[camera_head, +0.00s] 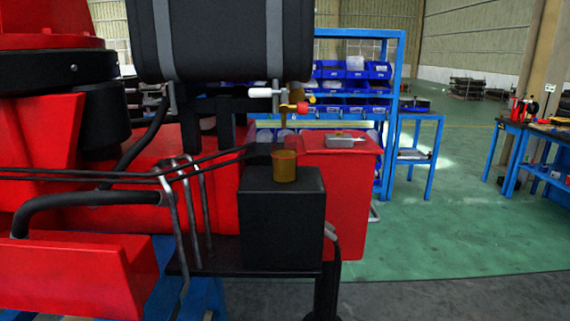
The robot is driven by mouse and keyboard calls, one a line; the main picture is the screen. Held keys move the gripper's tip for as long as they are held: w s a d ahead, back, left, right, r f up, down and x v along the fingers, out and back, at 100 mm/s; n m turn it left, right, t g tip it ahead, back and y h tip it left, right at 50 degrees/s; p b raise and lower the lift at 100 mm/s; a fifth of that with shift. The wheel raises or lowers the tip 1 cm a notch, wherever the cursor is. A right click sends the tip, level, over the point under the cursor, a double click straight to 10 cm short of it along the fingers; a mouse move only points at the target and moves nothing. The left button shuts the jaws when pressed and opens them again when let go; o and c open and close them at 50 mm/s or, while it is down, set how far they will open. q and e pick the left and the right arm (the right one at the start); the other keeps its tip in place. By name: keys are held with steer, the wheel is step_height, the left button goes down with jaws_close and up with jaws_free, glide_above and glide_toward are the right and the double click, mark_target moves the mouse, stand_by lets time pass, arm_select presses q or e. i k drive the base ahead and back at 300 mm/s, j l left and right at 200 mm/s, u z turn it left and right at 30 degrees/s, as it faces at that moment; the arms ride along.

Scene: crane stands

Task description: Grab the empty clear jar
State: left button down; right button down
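A small jar (284,167) stands upright on top of a black box (281,218) at the middle of the head view. It looks amber or brown, and I cannot tell whether that colour is its contents or its wall. A valve with a white part and a red part (298,107) sits above it, under a large black tank (221,38). A brownish piece hangs from the valve over the jar. I see no plainly clear, empty jar. Neither of my grippers shows in the view.
Red crane parts (85,265) and bent black rods fill the left. A red cabinet (345,215) with a small grey object (345,140) on top stands right of the box. A blue rack of bins (353,83) is behind. Open green floor (460,215) lies to the right.

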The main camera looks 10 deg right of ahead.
mark_target(284, 148)
steer(key=i+l+u, duration=0.25)
steer(key=l, duration=0.45)
steer(key=i+l+u, duration=0.2)
steer(key=l, duration=0.45)
steer(key=l+u, duration=0.25)
steer(key=l, duration=0.5)
steer(key=i+l+u, duration=0.2)
steer(key=l, duration=0.55)
steer(key=k, duration=0.1)
